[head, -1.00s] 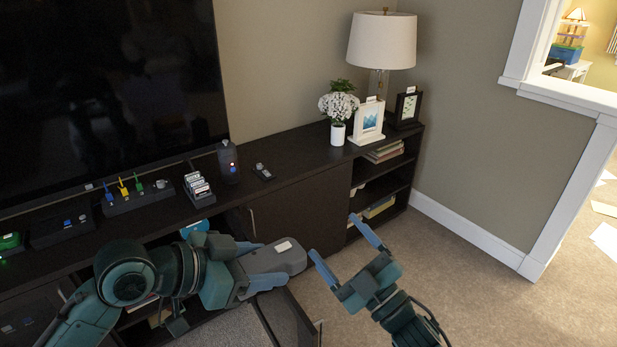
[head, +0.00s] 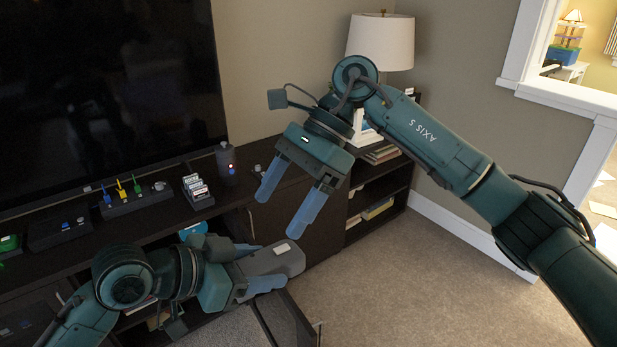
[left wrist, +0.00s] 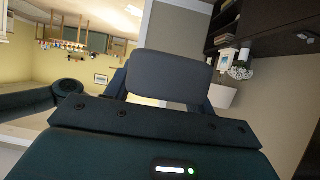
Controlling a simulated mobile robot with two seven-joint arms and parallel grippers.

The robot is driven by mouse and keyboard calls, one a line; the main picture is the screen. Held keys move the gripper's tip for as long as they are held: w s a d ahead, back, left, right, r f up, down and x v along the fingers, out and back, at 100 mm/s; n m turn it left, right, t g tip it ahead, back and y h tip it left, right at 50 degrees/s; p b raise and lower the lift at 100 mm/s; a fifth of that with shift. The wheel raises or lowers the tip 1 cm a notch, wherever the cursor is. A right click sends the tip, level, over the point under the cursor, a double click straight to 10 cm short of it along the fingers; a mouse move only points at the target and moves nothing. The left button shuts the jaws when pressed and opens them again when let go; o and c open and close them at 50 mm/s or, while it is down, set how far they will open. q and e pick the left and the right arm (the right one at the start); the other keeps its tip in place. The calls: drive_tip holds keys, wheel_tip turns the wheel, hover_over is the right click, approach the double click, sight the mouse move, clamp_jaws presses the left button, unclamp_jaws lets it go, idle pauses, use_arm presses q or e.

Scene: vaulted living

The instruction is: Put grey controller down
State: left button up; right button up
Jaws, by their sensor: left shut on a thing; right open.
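The grey controller (head: 268,263) is a dark grey rounded slab with a small white label. My left gripper (head: 266,272) is shut on it and holds it in the air in front of the low dark cabinet (head: 275,215). In the left wrist view the controller (left wrist: 170,77) sits between the fingers, its broad face filling the gap. My right gripper (head: 281,212) is open and empty, above and close to the controller in the picture, with its blue fingers pointing down left in front of the cabinet.
A lamp (head: 380,38) stands behind my right arm. An open drawer (head: 285,318) is below my left gripper. Carpet (head: 400,290) at right is clear.

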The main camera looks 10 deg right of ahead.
sight(284, 248)
drive_tip(key=w+d+r+t+h, duration=0.2)
drive_tip(key=d+h, duration=0.1)
drive_tip(key=d, duration=0.1)
drive_tip(key=shift+n, duration=0.5)
drive_tip(key=x, duration=1.2)
drive_tip(key=shift+s+a, duration=0.1)
drive_tip(key=shift+a, duration=0.05)
drive_tip(key=shift+c, duration=0.4)
drive_tip(key=c, duration=0.9)
drive_tip(key=o, duration=1)
